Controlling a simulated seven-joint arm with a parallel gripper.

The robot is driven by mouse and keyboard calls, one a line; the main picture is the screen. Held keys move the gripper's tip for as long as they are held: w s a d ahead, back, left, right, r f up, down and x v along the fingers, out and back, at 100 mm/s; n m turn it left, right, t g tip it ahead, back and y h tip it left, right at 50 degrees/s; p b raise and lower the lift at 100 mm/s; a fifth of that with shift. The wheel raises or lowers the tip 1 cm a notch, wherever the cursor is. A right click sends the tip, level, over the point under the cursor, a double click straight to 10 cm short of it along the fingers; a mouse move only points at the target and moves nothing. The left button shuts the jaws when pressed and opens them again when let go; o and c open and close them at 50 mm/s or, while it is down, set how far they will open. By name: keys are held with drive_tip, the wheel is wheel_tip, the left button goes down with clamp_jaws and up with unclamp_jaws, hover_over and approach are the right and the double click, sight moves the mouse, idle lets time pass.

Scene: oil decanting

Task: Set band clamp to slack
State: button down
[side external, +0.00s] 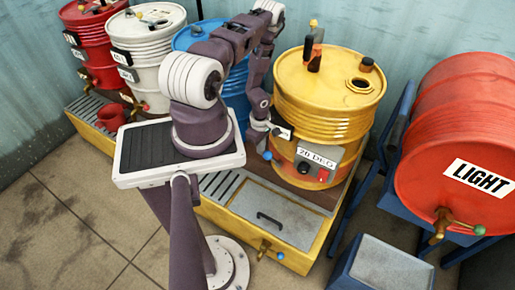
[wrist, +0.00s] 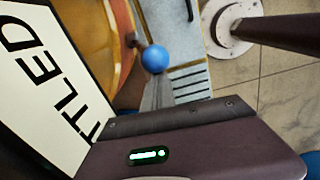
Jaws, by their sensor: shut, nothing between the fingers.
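The yellow drum (side external: 325,100) stands on the yellow sump tray (side external: 235,228), with an orange band (side external: 285,158) around its lower part. A blue ball knob (side external: 267,155) sits at the band's left side. I take it for the band clamp's lever end; whether the clamp is tight or slack I cannot tell. My gripper (side external: 270,128) is at the drum's left front, just above the knob. In the wrist view the blue ball (wrist: 155,58) is right beyond the grey fingertips (wrist: 157,88), which are shut and empty. Contact with the ball is unclear. My arm hides part of the clamp.
A control panel (side external: 318,160) reading "20 DEG" is on the drum's front, close right of the knob. A white sign (wrist: 40,75) ending "TTLED" fills the left of the wrist view. Blue (side external: 200,45) and red (side external: 460,140) drums flank the yellow one.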

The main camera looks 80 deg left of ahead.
drive_tip(key=shift+w+d+r, duration=0.15)
drive_tip(key=shift+w+d, duration=0.15)
drive_tip(key=shift+d, duration=0.05)
